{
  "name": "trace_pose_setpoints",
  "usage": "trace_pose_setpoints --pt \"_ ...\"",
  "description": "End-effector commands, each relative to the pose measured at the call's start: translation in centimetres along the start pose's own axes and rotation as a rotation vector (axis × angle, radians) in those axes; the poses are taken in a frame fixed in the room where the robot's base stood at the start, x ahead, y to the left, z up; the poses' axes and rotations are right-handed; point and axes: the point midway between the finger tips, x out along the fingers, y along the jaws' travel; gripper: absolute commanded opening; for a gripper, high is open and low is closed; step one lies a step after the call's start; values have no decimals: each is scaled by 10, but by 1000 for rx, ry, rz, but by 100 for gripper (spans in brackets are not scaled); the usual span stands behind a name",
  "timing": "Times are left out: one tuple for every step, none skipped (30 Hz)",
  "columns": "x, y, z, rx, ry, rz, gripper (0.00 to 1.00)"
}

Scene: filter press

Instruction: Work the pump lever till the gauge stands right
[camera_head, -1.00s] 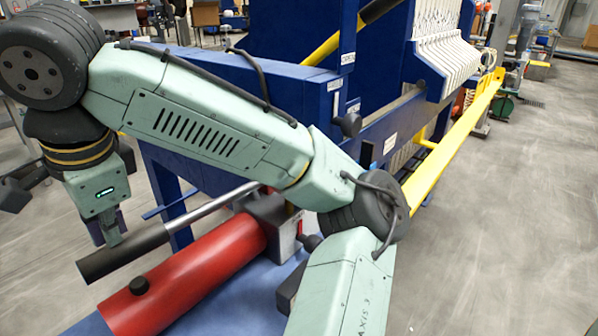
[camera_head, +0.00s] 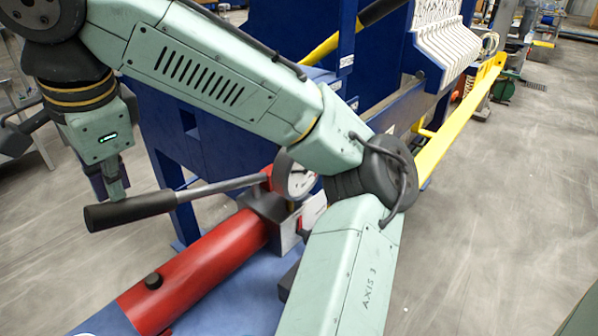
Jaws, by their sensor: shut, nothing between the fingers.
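The pump is a red cylinder (camera_head: 200,270) with a grey block at its far end. Its lever has a black grip (camera_head: 130,210) at the left and a metal rod (camera_head: 225,185) running to the block. The lever stands raised, close to level in the picture. The round, white-faced gauge (camera_head: 298,180) sits above the block. My arm covers its right part, and I cannot read its needle. My gripper (camera_head: 116,190) points down at the black grip, shut and empty. Its fingertips meet the grip's upper edge in the picture; I cannot tell if they touch.
The blue press frame (camera_head: 215,135) stands behind the pump, with white plates (camera_head: 440,45) at the upper right. A yellow rail (camera_head: 465,115) runs along its side. Grey floor is open at the right.

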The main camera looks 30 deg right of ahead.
Motion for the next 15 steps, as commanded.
trace_pose_setpoints --pt "15 5 1 0 0 3 0" --pt "19 6 1 0 0 3 0" --pt "24 7 2 0 0 3 0" --pt "28 9 3 0 1 3 0" --pt "32 10 4 -1 1 3 0" --pt "37 12 5 -1 1 3 0" --pt "41 13 5 -1 1 3 0" --pt "45 14 6 -1 1 3 0" --pt "50 16 7 -1 1 3 0" --pt "54 17 8 0 1 3 0" --pt "58 18 8 0 1 4 0" --pt "64 20 9 -1 1 4 0" --pt "68 21 10 -1 1 4 0" --pt "72 23 10 -1 1 4 0" --pt "77 24 11 -2 1 5 0"
